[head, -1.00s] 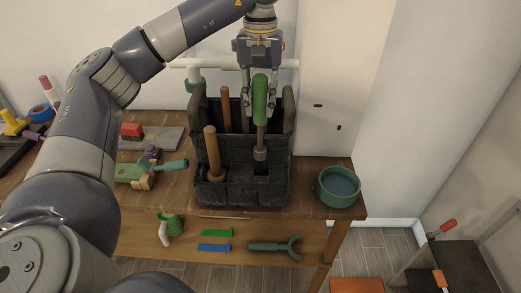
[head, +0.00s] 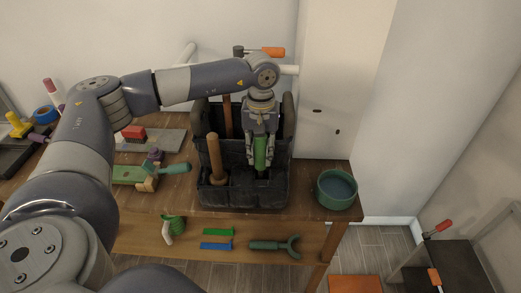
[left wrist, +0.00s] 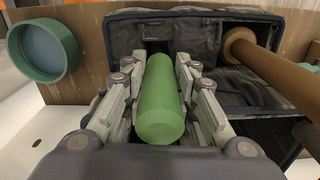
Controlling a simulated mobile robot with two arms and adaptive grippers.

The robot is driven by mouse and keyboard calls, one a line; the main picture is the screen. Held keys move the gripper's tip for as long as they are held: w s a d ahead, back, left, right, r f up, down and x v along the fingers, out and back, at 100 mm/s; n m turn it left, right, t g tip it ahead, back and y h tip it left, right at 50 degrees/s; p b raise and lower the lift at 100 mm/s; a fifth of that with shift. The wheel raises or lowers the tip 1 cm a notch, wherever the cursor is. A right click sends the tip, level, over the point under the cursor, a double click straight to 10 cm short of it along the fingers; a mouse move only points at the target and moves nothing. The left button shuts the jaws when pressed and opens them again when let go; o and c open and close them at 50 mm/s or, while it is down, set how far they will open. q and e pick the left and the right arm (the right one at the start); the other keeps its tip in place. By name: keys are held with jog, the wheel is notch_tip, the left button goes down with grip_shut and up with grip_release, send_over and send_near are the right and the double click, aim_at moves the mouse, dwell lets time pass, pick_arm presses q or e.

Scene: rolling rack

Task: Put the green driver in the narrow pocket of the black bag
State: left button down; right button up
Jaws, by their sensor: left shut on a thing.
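The green driver (head: 261,152) is upright at the front right of the black bag (head: 235,192). My left gripper (head: 261,168) is shut on its green handle from above. In the left wrist view the handle (left wrist: 160,105) lies between the fingers (left wrist: 158,90), its far end at a small dark front pocket (left wrist: 152,45). The driver's shaft is hidden, apparently down in that pocket; I cannot see how deep. My right gripper is not in view.
A wooden handle (head: 214,155) stands in the bag's front left pocket and another (head: 228,112) behind it. A green bowl (head: 337,189) is right of the bag. A green-headed mallet (head: 172,169) and a wooden block lie left. A white wall panel rises at the back right.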

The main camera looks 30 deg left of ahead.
pick_arm(q)
jog(key=shift+f, duration=0.1)
jog(key=c, duration=1.3)
grip_release()
